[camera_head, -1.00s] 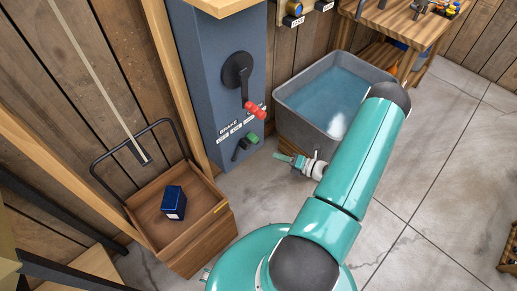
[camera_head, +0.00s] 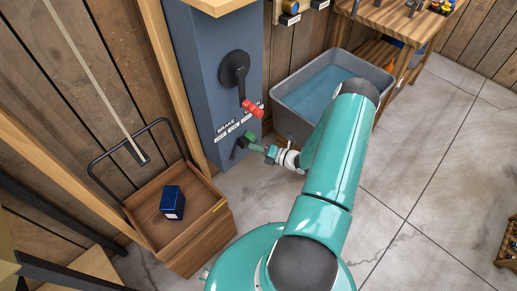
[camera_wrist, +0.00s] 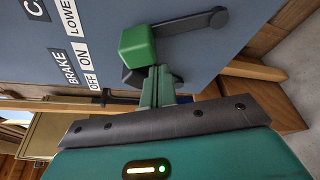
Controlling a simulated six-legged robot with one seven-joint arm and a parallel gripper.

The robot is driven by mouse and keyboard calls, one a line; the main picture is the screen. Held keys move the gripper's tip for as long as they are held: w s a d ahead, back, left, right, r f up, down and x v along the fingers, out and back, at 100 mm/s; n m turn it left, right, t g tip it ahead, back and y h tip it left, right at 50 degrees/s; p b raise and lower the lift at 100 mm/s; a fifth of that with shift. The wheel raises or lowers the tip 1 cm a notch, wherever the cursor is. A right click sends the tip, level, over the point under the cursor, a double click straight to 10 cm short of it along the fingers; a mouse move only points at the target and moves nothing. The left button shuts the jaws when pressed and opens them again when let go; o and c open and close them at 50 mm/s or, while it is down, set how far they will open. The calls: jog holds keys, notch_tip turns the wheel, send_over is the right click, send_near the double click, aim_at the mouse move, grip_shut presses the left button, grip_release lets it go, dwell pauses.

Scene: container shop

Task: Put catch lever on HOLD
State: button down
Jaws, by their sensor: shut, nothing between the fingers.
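The dark blue panel (camera_head: 212,95) carries a lever with a green knob (camera_head: 248,135) low on its face; it also fills the upper wrist view, with its dark arm (camera_wrist: 185,25) running right to a round pivot. I take this for the catch lever. Labels BRAKE, OFF, ON and part of LOWER (camera_wrist: 70,20) show in the wrist view; HOLD is not readable. My gripper (camera_head: 262,149) is shut and empty, its fingertips (camera_wrist: 157,76) right beside the green knob, near or touching; I cannot tell which. A black part (camera_wrist: 133,78) lies partly behind the fingers.
Above is a black crank (camera_head: 235,68) with a red handle (camera_head: 252,108). A grey water tub (camera_head: 290,121) stands right of the panel. A wooden cart (camera_head: 188,245) with a blue box (camera_head: 172,202) stands at left.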

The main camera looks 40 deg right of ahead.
jog(key=shift+d+r+m, duration=0.3)
jog(key=shift+d+m, duration=0.05)
jog(key=shift+m, duration=0.15)
dwell(0.3)
jog(key=shift+w+d+r+m+t+y, duration=0.1)
jog(key=shift+d+r+m+t+y, duration=0.3)
jog(key=shift+d+m, duration=0.35)
jog(key=d+m, duration=0.1)
jog(key=m, duration=0.1)
jog(key=d+m+t, duration=0.1)
jog(key=d+m, duration=0.1)
jog(key=m, duration=0.1)
jog(key=d+m+t, duration=0.1)
jog(key=d+m, duration=0.1)
jog(key=shift+w+d+r, duration=0.15)
jog(key=shift+w+r, duration=0.05)
jog(key=shift+w, duration=0.2)
jog(key=shift+d, duration=0.1)
jog(key=shift+s, duration=0.1)
